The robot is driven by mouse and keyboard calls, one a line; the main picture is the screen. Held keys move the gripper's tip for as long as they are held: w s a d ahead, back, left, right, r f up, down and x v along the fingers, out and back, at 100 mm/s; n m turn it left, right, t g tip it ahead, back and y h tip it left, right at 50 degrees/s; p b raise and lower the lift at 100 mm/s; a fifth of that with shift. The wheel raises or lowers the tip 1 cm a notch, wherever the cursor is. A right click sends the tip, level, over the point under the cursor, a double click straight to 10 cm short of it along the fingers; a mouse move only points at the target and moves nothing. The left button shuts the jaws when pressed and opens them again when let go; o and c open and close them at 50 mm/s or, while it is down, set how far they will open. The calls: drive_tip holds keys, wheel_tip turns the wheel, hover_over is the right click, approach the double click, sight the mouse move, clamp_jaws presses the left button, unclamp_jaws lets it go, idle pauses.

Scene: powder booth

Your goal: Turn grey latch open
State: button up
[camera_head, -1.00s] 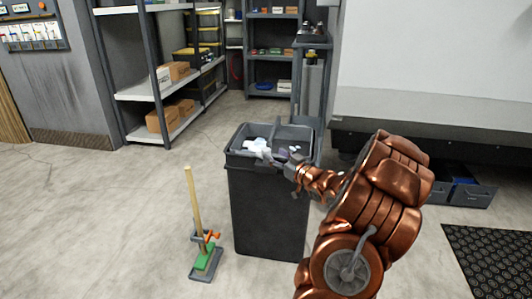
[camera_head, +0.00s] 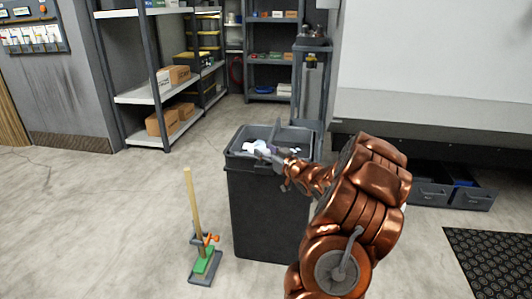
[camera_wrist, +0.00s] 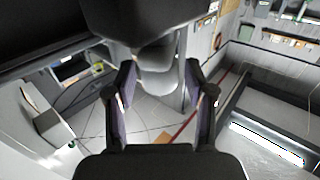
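I cannot pick out a grey latch with certainty in either view. In the head view my copper-coloured arm reaches from the lower right, and my gripper (camera_head: 272,148) is over the top of a dark grey bin (camera_head: 262,215). In the wrist view my gripper (camera_wrist: 160,88) shows two dark fingers with purple inner pads, spread well apart. Nothing is visibly held between them. A smooth grey rounded part (camera_wrist: 155,68) shows just beyond the gap between the fingers; I cannot tell what it is or whether it is touched.
Left of the bin stands a wooden pole (camera_head: 192,205) on a small base with a green block (camera_head: 204,262) and orange clamp. Shelving (camera_head: 150,92) with boxes is behind. Dark drawers (camera_head: 470,194) and a black mat (camera_head: 495,260) are at right. Floor at left is clear.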

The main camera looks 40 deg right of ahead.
clamp_jaws()
drive_tip(key=shift+r+n+y+p, duration=0.3)
drive_tip(key=shift+y+p, duration=0.1)
drive_tip(key=shift+p, duration=0.85)
drive_tip(key=y+p, duration=0.1)
drive_tip(key=p, duration=0.1)
drive_tip(key=shift+n+p, duration=0.3)
drive_tip(key=y+p, duration=0.1)
drive_tip(key=p, duration=0.1)
drive_tip(key=shift+d+n+p, duration=0.1)
drive_tip(key=shift+n+p, duration=0.25)
drive_tip(key=shift+n, duration=0.05)
drive_tip(key=n+y+p, duration=0.2)
drive_tip(key=y+p, duration=0.1)
drive_tip(key=p, duration=0.2)
drive_tip(key=shift+f+g+y, duration=0.1)
drive_tip(key=shift+g+y, duration=0.2)
drive_tip(key=shift+n+y+p, duration=0.6)
drive_tip(key=shift+y+p, duration=0.2)
drive_tip(key=shift+p, duration=0.2)
drive_tip(key=shift+f+n+g+y+p, duration=0.2)
drive_tip(key=shift+n+g+y+p, duration=0.2)
drive_tip(key=shift+g+y+p, duration=0.15)
